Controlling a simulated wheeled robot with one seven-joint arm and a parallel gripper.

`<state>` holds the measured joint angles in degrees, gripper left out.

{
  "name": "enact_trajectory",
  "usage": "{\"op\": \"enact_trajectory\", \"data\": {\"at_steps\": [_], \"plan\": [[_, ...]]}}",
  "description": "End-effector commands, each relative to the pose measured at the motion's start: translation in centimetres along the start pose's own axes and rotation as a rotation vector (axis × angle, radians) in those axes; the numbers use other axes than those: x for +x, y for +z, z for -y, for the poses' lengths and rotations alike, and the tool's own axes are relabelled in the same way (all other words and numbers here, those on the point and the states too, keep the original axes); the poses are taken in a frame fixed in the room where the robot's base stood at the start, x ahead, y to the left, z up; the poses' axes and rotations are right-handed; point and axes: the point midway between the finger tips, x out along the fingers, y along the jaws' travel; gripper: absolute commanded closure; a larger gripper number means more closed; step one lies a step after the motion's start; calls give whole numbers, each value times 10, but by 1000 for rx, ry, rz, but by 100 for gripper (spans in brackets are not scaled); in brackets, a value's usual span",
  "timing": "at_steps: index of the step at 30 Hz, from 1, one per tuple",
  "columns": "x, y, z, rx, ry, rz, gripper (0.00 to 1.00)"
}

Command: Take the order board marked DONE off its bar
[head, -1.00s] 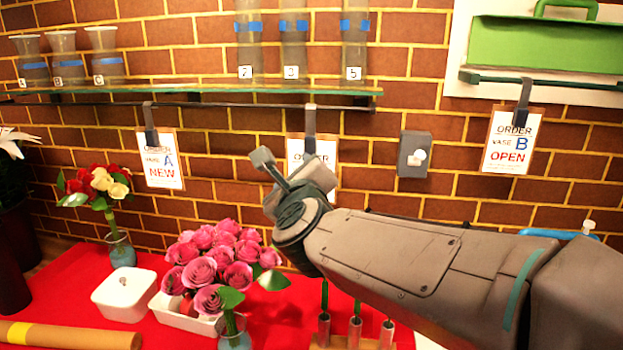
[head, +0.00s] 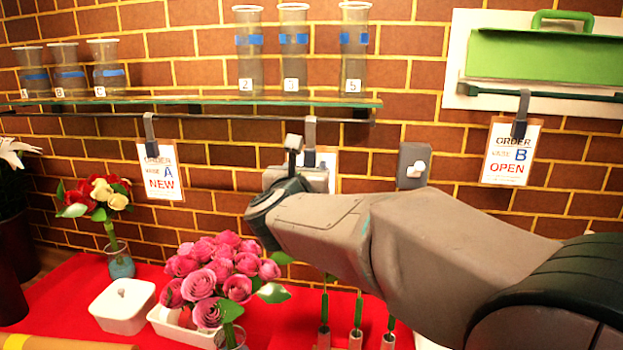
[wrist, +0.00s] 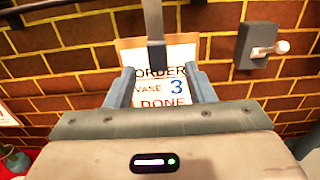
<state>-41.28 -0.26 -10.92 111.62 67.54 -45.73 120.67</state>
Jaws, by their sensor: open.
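The order board marked DONE (wrist: 178,90) shows in the wrist view, with "ORDER VASE 3 DONE" on it. It hangs by a dark grey hook (wrist: 153,22) from the bar. In the head view the board (head: 328,160) is mostly hidden behind my gripper (head: 292,160). In the wrist view my gripper (wrist: 161,88) is open, with one finger at each side of the board's lower part. I cannot tell whether the fingers touch it. The bar (head: 240,118) runs under the glass shelf.
Other boards, NEW (head: 160,172) and OPEN (head: 511,152), hang left and right. A grey switch box (head: 412,165) is on the wall close right of the DONE board. Vases stand on the glass shelf (head: 200,101) above. Pink roses (head: 222,268) stand below on the red table.

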Motion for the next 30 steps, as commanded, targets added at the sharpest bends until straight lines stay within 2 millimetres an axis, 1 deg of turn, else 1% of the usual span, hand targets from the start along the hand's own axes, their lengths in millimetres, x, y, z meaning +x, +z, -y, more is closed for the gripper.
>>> {"op": "enact_trajectory", "data": {"at_steps": [4, 9, 13, 17, 23, 24, 26, 27, 28, 30], "plan": [[10, 3, -1, -3, -1, 0, 51], [33, 7, -4, -4, 0, -1, 51], [48, 5, -4, -3, -1, 0, 51], [53, 4, -4, -2, 0, 0, 51], [53, 3, -4, -2, 1, 0, 51], [53, 3, -4, -2, 1, 0, 62], [53, 3, -4, -2, 1, 0, 79], [53, 3, -4, -2, 1, 0, 90], [53, 3, -4, -2, 1, 0, 98], [53, 3, -4, -2, 1, 0, 100]]}}
